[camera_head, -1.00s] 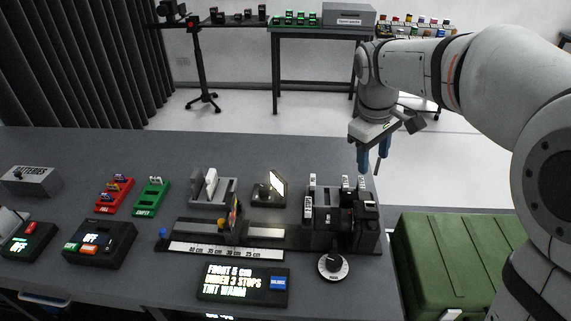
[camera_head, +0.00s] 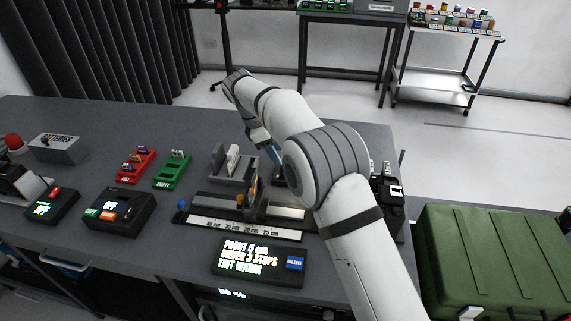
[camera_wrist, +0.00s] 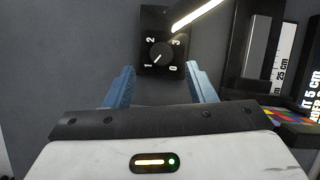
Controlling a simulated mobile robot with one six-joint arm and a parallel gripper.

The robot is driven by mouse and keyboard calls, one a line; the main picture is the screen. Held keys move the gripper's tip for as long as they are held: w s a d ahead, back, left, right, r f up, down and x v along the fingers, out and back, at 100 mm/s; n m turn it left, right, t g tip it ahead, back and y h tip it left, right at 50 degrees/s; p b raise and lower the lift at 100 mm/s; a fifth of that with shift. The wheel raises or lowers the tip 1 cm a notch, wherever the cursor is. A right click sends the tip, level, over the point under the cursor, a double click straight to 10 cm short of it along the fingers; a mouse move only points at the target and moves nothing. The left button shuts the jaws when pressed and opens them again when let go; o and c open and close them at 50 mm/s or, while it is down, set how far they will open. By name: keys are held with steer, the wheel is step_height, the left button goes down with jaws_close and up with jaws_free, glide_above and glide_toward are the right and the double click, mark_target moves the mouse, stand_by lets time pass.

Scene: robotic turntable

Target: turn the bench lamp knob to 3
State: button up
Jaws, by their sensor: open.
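The bench lamp's dark base (camera_wrist: 148,20) is at the top centre of the wrist view, with a bright lit bar (camera_wrist: 195,13) beside it. Its round black knob (camera_wrist: 161,53) has the marks 1, 2, 3 and 0 around it. The knob's white line seems to point to the lower left, towards 1. My gripper (camera_wrist: 161,67) is open, its blue fingers apart on the left and right of the knob's block, with nothing between them seen touching the knob. In the head view my arm hides the lamp; the blue fingers show only partly.
A grey slotted holder (camera_head: 235,165) stands near my gripper. In front are a rail with a centimetre scale (camera_head: 240,229) and a lit display box (camera_head: 258,262). Red (camera_head: 136,166) and green (camera_head: 172,170) trays sit to the left. A black camera (camera_head: 388,192) stands at right.

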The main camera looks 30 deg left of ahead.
steer(key=x, duration=0.5)
steer(key=shift+d, duration=0.15)
